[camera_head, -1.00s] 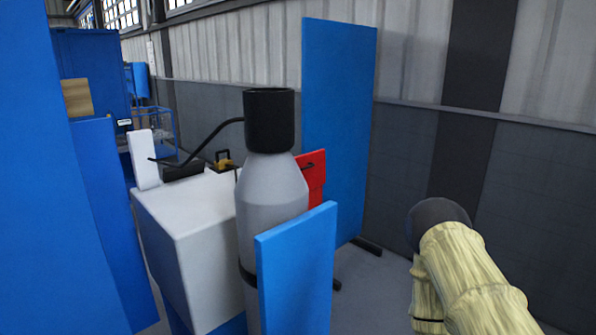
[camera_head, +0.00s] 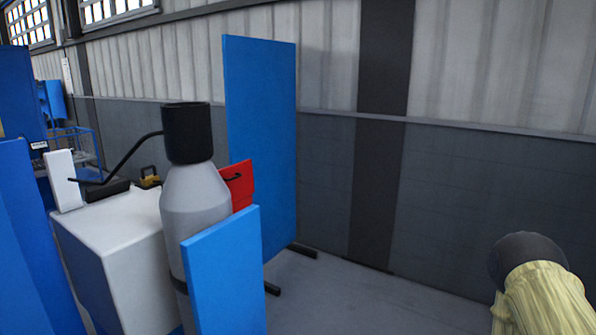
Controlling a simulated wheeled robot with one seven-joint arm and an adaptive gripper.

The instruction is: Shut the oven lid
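A white box-shaped unit (camera_head: 118,262) stands at the lower left, and it may be the oven. A small white panel (camera_head: 63,181) stands upright at its back left edge. I cannot tell whether this panel is the oven lid. A dark bar (camera_head: 108,191) lies on top of the unit near the panel. My gripper is not in view, so its state and distance from the unit are hidden. A cream sleeved arm part with a dark rounded end shows at the lower right, well apart from the unit.
A grey bottle-shaped cylinder (camera_head: 194,205) with a black top stands in front of the unit. A small blue panel (camera_head: 223,270) stands before it. A red piece (camera_head: 238,186) and a tall blue panel (camera_head: 262,120) are behind. Open floor (camera_head: 370,305) lies to the right.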

